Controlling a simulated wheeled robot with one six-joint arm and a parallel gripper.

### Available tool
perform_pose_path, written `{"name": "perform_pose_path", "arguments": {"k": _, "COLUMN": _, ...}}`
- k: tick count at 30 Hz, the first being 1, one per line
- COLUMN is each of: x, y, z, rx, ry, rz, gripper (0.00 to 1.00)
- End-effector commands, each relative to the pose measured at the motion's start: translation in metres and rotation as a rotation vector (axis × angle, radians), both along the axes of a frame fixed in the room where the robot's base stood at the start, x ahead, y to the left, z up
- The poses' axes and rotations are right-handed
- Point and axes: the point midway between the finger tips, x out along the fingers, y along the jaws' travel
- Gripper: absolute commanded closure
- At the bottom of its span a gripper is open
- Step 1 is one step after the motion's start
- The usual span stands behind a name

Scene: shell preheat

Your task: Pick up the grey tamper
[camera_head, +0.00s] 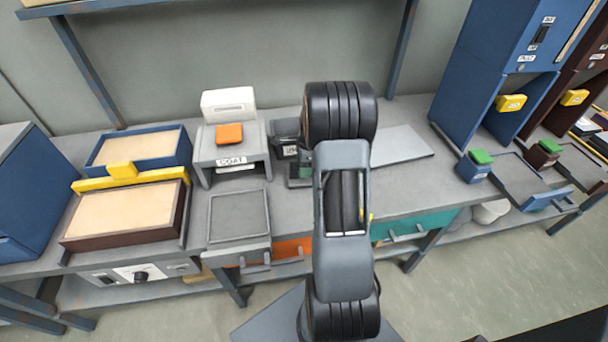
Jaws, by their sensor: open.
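I cannot make out a grey tamper in the head view. My own arm stands in the middle of the picture and covers part of the bench. Just left of the arm is a dark grey unit (288,150) with a small label, partly hidden by the arm; I cannot tell what it is. My gripper does not show; only thick dark joints and a grey link of my arm are visible.
The grey bench (410,200) holds two sand-coloured filled boxes (125,215) at left, a stand labelled COAT (233,152) with an orange block (229,134), and a shallow tray (238,216). Tall blue (480,70) and brown machines stand at right. A flat grey plate (402,146) lies right of my arm.

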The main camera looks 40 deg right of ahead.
Motion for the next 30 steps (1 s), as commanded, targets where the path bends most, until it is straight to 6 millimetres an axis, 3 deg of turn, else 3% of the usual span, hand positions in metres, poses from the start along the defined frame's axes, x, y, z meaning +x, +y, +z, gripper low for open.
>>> {"name": "perform_pose_path", "arguments": {"k": 8, "x": 0.0002, "y": 0.0004, "z": -0.0017, "rx": -0.001, "ry": -0.001, "rz": 0.001, "gripper": 0.46}}
{"name": "perform_pose_path", "arguments": {"k": 25, "x": 0.0002, "y": 0.0002, "z": -0.0015, "rx": -0.001, "ry": -0.001, "rz": 0.001, "gripper": 1.00}}
{"name": "perform_pose_path", "arguments": {"k": 30, "x": 0.0006, "y": 0.0000, "z": -0.0007, "rx": -0.001, "ry": -0.002, "rz": 0.001, "gripper": 1.00}}
